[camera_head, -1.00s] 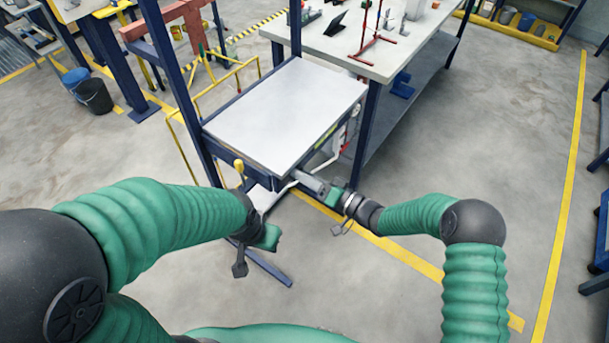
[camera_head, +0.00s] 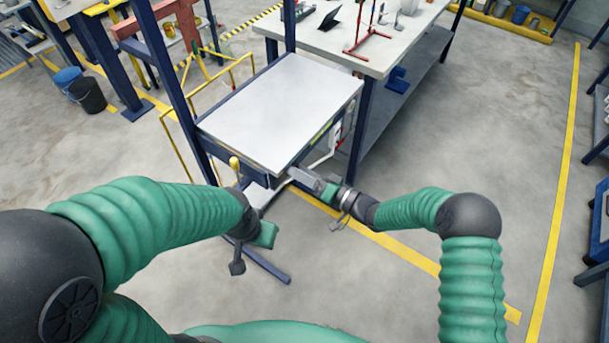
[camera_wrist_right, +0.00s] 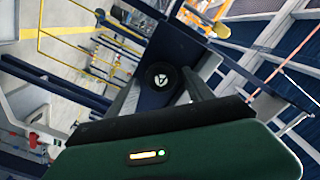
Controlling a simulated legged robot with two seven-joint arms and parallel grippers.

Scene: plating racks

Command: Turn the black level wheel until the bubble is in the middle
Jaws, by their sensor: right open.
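The black wheel (camera_wrist_right: 160,75) shows in the right wrist view as a round dark knob with a white mark, on a dark blue frame part. My right gripper (camera_head: 302,178) is open, at the front right corner of the grey-topped stand (camera_head: 280,105), below its top. In the wrist view its two fingers lie on either side of the wheel; I cannot tell whether they touch it. A small yellow-green strip (camera_head: 323,132) is on the stand's right side; no bubble can be made out. My left gripper (camera_head: 240,262) hangs left of the stand's front, its jaws unclear.
A blue post (camera_head: 172,90) rises at the stand's left, with a yellow rail (camera_head: 168,145) beside it. A long workbench (camera_head: 375,50) with a red stand (camera_head: 363,42) is behind. Open floor (camera_head: 470,130) lies to the right.

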